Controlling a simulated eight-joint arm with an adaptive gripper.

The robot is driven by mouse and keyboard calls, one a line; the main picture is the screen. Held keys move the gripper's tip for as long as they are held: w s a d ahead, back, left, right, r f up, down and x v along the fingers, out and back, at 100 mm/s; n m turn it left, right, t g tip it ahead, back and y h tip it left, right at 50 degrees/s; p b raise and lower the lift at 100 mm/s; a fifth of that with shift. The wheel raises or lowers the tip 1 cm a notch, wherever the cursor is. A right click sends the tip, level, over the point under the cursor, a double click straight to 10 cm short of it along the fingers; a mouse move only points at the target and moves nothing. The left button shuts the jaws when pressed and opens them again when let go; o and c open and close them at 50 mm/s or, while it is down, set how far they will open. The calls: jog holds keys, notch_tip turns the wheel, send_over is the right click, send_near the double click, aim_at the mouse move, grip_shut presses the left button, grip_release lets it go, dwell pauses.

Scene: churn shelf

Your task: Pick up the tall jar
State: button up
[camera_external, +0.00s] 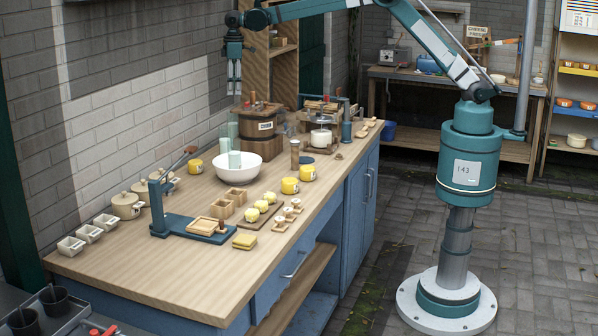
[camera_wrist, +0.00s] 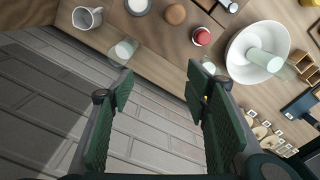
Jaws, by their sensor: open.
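Pale green translucent tall jars stand around the white bowl (camera_external: 222,166). One jar (camera_external: 235,160) shows in or just behind the bowl, and another (camera_external: 224,145) stands by the wall. In the wrist view, one jar (camera_wrist: 265,60) overlaps the bowl (camera_wrist: 240,72) and another jar (camera_wrist: 122,50) is near the table edge by the brick wall. A slim brown-filled jar (camera_external: 295,155) stands right of the bowl. I cannot tell which one is meant. My gripper (camera_external: 234,88) hangs above the back of the table, pointing down. Its fingers (camera_wrist: 157,92) are wide apart with nothing between them.
A wooden barrel churn (camera_external: 258,122) stands close below my gripper. The brick wall is close behind. The front left tabletop (camera_external: 150,275) is clear.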

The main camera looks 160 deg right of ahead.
send_over(233, 129)
jog(key=s+d, duration=0.1)
jog(key=s, duration=0.1)
notch_tip(233, 129, down, 4)
notch_tip(233, 129, down, 10)
jog(key=shift+s+f+m+p, duration=0.25)
jog(key=shift+m+p, duration=0.15)
jog(key=shift+d, duration=0.1)
jog(key=shift+f, duration=1.3)
jog(key=shift+w+f+p, duration=0.2)
jog(key=shift+f+p, duration=0.1)
jog(key=shift+f, duration=2.3)
jog(key=shift+c, duration=0.6)
